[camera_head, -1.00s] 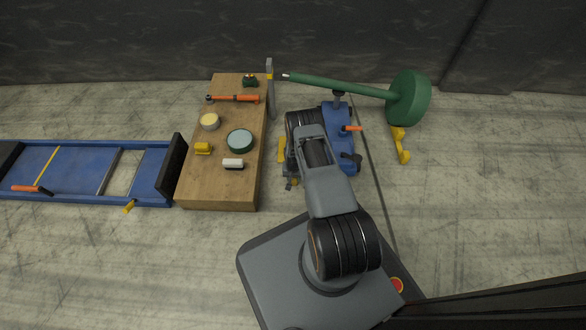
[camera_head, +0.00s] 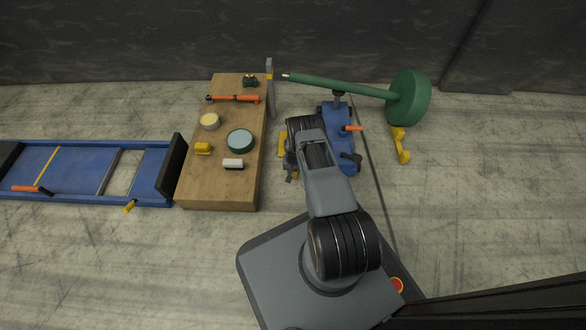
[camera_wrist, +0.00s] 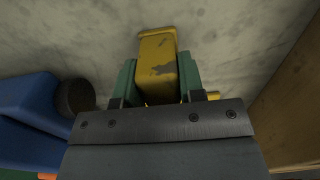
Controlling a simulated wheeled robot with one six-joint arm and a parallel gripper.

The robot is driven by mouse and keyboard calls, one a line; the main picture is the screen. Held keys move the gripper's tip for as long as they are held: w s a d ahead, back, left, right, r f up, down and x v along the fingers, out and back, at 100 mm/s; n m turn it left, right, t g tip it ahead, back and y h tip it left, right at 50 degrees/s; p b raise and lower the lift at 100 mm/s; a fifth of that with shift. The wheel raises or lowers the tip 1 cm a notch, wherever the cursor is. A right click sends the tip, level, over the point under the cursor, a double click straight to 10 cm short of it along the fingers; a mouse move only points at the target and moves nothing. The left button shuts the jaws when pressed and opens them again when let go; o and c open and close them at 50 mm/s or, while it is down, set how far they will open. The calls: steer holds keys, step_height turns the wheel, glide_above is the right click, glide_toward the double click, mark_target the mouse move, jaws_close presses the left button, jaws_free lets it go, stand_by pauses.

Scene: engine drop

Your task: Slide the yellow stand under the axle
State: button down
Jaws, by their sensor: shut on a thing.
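The yellow stand (camera_wrist: 158,62) is between the green fingers of my gripper (camera_wrist: 158,72), which is shut on it. In the wrist view its end rests on or hangs close above the floor; I cannot tell which. In the head view a yellow part of it (camera_head: 283,145) shows between the workbench and my arm; my wrist hides the rest. The green axle (camera_head: 335,85) lies farther back, its thin end to the left and a large green drum (camera_head: 408,98) at its right end. The held stand is in front of the axle's left part, apart from it.
A blue jack (camera_head: 339,128) with an orange handle stands right of my arm, below the axle. Another yellow piece (camera_head: 402,148) lies near the drum. The wooden bench (camera_head: 225,192) with several items is close on the left, a grey post (camera_head: 270,90) at its back corner.

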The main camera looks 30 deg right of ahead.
steer(key=shift+w+d, duration=0.55)
steer(key=shift+w, duration=0.4)
steer(key=shift+w+d, duration=0.55)
steer(key=shift+w, duration=0.45)
steer(key=shift+w+d, duration=0.55)
steer(key=shift+w, duration=0.4)
steer(key=shift+r, duration=0.1)
steer(key=shift+w, duration=0.1)
